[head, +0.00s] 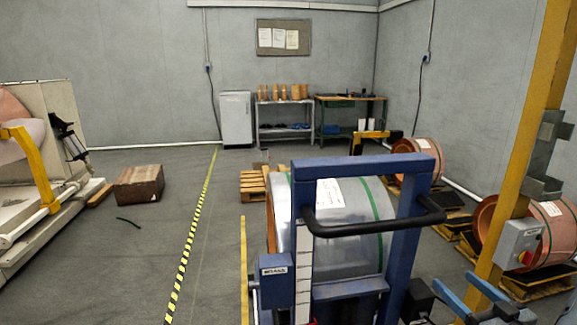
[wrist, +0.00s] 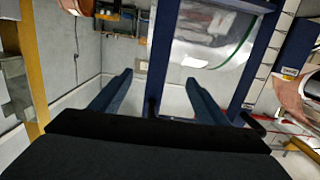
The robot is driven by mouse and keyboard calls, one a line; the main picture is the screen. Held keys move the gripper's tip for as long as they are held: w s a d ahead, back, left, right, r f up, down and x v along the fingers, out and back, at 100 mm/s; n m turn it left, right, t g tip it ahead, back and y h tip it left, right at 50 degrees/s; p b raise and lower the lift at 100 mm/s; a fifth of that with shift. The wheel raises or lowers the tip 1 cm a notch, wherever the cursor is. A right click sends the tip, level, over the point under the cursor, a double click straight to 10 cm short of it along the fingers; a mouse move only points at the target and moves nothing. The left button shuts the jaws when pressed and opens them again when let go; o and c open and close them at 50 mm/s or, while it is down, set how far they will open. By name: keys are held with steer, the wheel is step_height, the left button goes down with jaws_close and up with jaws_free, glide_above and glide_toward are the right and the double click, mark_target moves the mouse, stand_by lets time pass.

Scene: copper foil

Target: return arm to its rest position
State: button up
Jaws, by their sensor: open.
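My gripper (head: 455,281) shows at the bottom right of the head view as two blue fingers, spread apart and pointing up and left. In the wrist view my gripper (wrist: 158,78) has its two fingers wide apart with nothing between them. The rest of my arm is mostly outside the head view. A blue frame (head: 416,195) with a black bar handle stands just left of my gripper and holds a large wrapped silver roll (head: 345,245). The blue frame (wrist: 163,45) and the silver roll (wrist: 207,38) lie beyond the fingers in the wrist view.
A yellow post (head: 532,150) with a grey switch box (head: 518,244) rises close to my gripper on the right. Copper rolls (head: 545,228) on pallets stand behind it. A brown box (head: 139,184) sits on the open floor left of the striped floor line (head: 190,240).

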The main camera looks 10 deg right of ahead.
steer(key=w+a+f+n+g+h, duration=0.1)
steer(key=w+a+f+g, duration=0.2)
steer(key=w+a+g, duration=0.45)
steer(key=s+a+r+m+g, duration=0.1)
steer(key=s+a+r+g, duration=0.2)
steer(key=s+a, duration=0.4)
steer(key=s+a+r+g, duration=0.4)
steer(key=s+a+g, duration=0.2)
steer(key=a, duration=0.8)
steer(key=shift+s+a+r+m, duration=0.2)
steer(key=shift+s+r+m, duration=0.15)
steer(key=shift+s, duration=0.25)
stand_by(0.7)
